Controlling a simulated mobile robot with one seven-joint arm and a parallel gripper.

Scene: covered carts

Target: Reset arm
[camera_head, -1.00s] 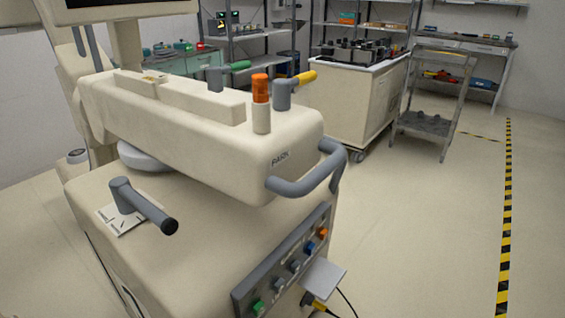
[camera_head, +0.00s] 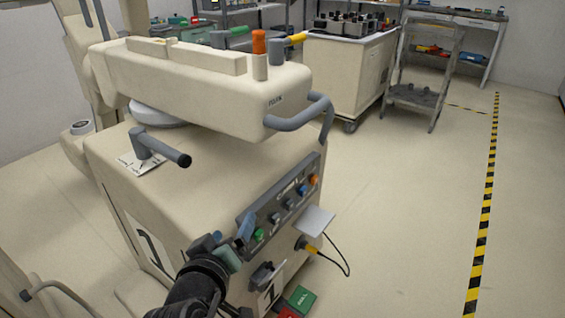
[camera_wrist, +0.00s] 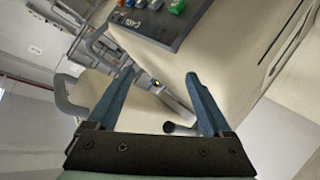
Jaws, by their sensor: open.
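My gripper (camera_head: 232,238) shows at the lower left of the head view, at the end of my dark arm, in front of the beige covered cart's side near its control panel (camera_head: 285,202). In the wrist view my gripper (camera_wrist: 158,78) has two blue fingers standing apart with nothing between them. Beyond the fingers are the cart's beige covers, the panel's coloured knobs (camera_wrist: 152,5) and a grey handle (camera_wrist: 62,95). The picture there is strongly tilted.
The covered cart (camera_head: 120,210) carries a grey lever (camera_head: 160,148), a curved handle (camera_head: 300,115) and an orange-topped post (camera_head: 259,45). A cable (camera_head: 345,262) hangs from its side. Open floor with a striped tape line (camera_head: 485,200) lies right.

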